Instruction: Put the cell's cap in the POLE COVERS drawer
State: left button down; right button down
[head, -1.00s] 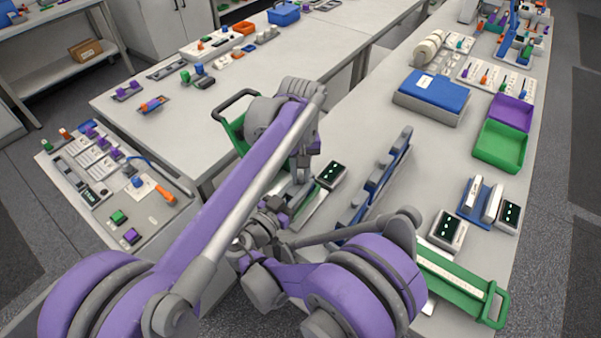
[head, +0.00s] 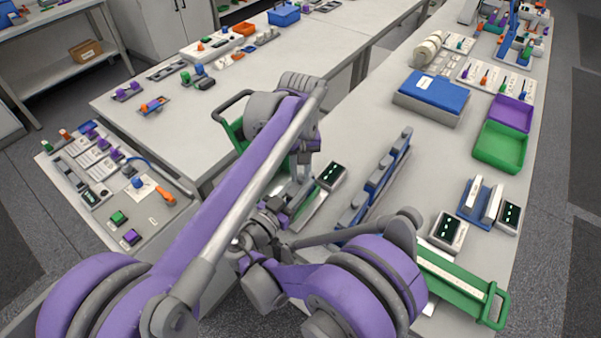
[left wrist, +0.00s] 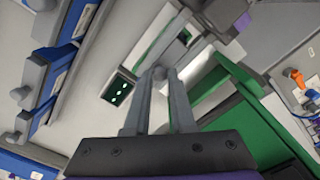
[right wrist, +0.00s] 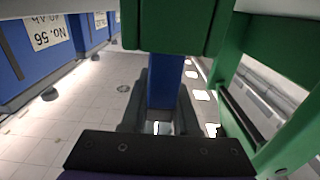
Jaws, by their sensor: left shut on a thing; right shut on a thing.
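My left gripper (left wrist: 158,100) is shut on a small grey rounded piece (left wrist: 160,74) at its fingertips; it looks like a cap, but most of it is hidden. In the head view this gripper (head: 303,175) points down beside the green fixture. My right gripper (right wrist: 164,118) is shut on a narrow blue upright piece (right wrist: 166,80) under a green block; I cannot tell whether it is the cell. In the head view the right gripper is largely hidden among the arm links. I can read no POLE COVERS label in any view.
A blue rack with grey-topped units (head: 378,180) stands right of the grippers. A display box (head: 332,176) stands close by. A green fixture (left wrist: 238,115) rises beside the left fingers. Purple (head: 512,112) and green (head: 500,147) trays stand farther right. Bare tabletop lies behind the rack.

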aim_at(301, 177)
pick_arm(q)
jog(key=shift+r, duration=0.65)
pick_arm(e)
jog(key=shift+f, duration=0.25)
pick_arm(q)
jog(key=shift+r, duration=1.95)
pick_arm(e)
jog(key=shift+r, duration=0.1)
jog(key=c, duration=0.6)
grip_release()
